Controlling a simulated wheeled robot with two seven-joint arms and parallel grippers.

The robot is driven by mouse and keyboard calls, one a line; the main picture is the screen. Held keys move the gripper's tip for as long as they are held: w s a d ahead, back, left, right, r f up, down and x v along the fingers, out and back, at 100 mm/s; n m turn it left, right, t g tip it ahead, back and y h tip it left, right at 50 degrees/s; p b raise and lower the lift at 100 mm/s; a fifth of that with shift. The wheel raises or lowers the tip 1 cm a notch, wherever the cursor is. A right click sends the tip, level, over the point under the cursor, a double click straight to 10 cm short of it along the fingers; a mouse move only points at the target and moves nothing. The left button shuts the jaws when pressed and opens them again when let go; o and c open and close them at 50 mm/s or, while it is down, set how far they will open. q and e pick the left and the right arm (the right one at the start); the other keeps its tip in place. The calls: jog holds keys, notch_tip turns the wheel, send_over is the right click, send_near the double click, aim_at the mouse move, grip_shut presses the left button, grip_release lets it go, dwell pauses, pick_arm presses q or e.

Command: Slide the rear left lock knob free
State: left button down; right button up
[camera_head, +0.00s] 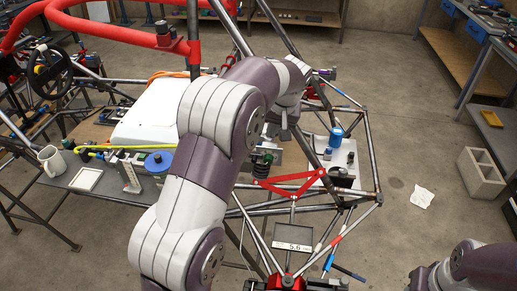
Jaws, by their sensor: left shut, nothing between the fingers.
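The tube chassis (373,150) of dark metal tubes, with red parts, fills the middle and the far side. My left arm reaches over it, and my left gripper (285,132) points down among its tubes. The fingers are small and partly hidden, and they look shut with nothing visible between them. I cannot pick out the rear left lock knob with certainty; it is too small or hidden behind my arm. Part of my right arm shows at the lower right, with its gripper out of view.
A blue cylinder (336,137) stands on a plate right of my left gripper. A red bracket (292,186) lies nearer. A grey bench (120,196) at the left holds a white mug (51,160) and a blue disc (158,162). A concrete block (481,174) stands on the open floor at the right.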

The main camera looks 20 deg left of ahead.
pick_arm(q)
jog(key=p, duration=0.2)
send_near(257, 158)
notch_tip(257, 158, down, 3)
jog(key=w, duration=0.2)
jog(key=shift+s+a+f+p, duration=0.2)
jog(key=shift+a+f+p, duration=0.15)
jog(key=shift+f, duration=0.25)
jog(key=shift+s+a+f+p, duration=0.2)
jog(key=shift+a+f, duration=0.15)
jog(key=shift+f, duration=0.25)
jog(key=shift+a+f, duration=0.15)
jog(key=shift+f, duration=0.15)
